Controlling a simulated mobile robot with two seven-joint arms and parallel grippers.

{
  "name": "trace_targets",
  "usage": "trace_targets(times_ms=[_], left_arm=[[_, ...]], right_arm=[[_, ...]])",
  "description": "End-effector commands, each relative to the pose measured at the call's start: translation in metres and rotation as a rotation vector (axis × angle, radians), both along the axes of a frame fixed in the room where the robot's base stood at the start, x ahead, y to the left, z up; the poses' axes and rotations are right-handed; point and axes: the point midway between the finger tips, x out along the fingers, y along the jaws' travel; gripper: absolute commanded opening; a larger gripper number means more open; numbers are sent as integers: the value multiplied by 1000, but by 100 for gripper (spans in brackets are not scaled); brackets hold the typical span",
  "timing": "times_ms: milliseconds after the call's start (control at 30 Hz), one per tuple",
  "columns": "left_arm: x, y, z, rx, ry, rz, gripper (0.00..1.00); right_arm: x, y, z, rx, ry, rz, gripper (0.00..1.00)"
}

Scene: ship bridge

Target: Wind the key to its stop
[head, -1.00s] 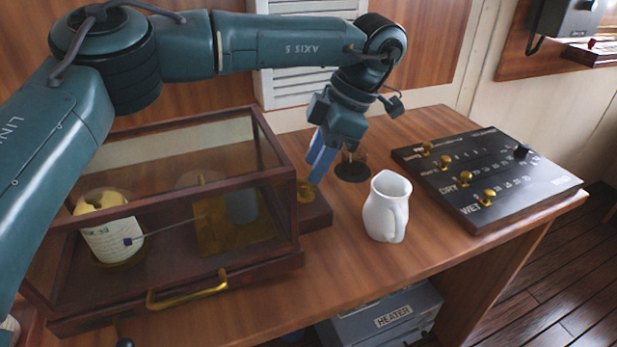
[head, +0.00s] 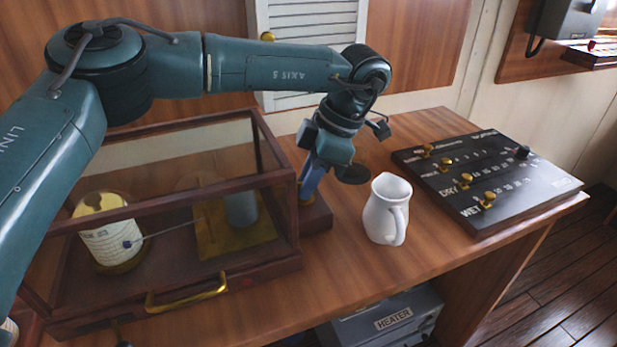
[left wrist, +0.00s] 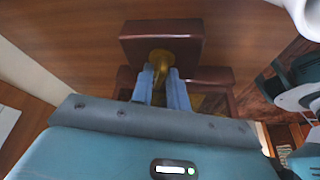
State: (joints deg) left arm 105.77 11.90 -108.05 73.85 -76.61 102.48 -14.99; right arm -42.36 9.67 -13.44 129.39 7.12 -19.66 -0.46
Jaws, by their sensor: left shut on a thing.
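The brass key (left wrist: 160,57) sits on a dark wooden block (head: 318,217) at the right end of a glass-sided wooden case (head: 280,262). My left gripper (head: 304,197) points down over this block, and its blue fingers mostly hide the key in the head view. In the left wrist view the two fingers (left wrist: 164,76) are shut on the key, one on each side of it. How far the key is turned cannot be told.
A white jug (head: 386,212) stands just right of the block. A black panel with brass knobs (head: 480,175) lies farther right. The case holds a paper drum (head: 108,243) and has a brass front handle (head: 187,295). Free tabletop lies between jug and panel.

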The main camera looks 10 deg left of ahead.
Motion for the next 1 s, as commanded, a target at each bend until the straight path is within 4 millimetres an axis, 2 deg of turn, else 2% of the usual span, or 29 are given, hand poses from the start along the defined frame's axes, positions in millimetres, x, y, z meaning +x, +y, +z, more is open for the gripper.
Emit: trace_targets(times_ms=[100, 533, 1000], left_arm=[[0, 0, 0, 0, 0, 0, 0], [-1, 0, 1, 0, 0, -68, 0], [-3, 0, 0, 0, 0, -452, 0]], right_arm=[[0, 0, 0, 0, 0, 0, 0], [0, 0, 1, 0, 3, 0, 0], [-1, 1, -3, 0, 11, 3, 0]])
